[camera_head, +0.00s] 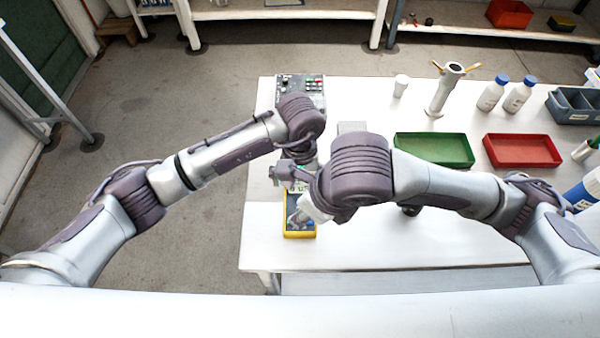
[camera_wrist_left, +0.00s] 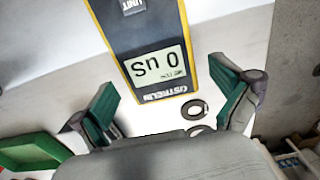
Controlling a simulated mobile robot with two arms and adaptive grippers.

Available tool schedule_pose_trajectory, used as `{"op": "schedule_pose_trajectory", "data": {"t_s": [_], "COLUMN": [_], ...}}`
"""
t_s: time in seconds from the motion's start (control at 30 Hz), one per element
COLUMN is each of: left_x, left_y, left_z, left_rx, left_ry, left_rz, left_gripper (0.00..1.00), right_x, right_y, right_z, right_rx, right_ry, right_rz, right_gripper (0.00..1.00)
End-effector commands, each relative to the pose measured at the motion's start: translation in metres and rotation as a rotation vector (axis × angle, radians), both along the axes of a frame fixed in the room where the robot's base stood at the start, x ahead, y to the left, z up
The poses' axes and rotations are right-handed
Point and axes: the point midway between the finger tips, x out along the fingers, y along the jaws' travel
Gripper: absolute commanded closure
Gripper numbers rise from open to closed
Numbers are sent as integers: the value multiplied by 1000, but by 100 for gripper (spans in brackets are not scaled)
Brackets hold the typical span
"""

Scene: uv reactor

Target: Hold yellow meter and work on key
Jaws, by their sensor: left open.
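The yellow-edged meter (camera_head: 299,233) lies near the left end of the white table, partly hidden by my arms in the head view. My left gripper (camera_head: 290,175) is at the display end of the meter. The key cannot be made out.
A control panel (camera_head: 302,86) with buttons stands at the table's far left corner. A green tray (camera_head: 434,150) and a red tray (camera_head: 522,151) lie to the right. Bottles (camera_head: 492,94) and a metal stand (camera_head: 443,92) are farther back. The near middle of the table (camera_head: 420,240) is mostly clear.

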Motion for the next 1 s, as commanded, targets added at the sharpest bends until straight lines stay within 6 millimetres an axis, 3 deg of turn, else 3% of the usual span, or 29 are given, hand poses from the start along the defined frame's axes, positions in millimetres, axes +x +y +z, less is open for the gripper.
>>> {"op": "schedule_pose_trajectory", "data": {"t_s": [0.2,0.63,0.87,1.0], "left_x": [0,0,0,0], "left_y": [0,0,0,0], "left_z": [0,0,0,0], "left_rx": [0,0,-1,-1], "left_ry": [0,0,0,0], "left_rz": [0,1,1,1], "left_gripper": [0,69,69,69], "right_x": [0,0,0,0], "right_y": [0,0,0,0], "right_z": [0,0,0,0], "right_rx": [0,0,0,0], "right_ry": [0,0,0,0], "right_rz": [0,0,0,0], "right_gripper": [58,60,98,100]}}
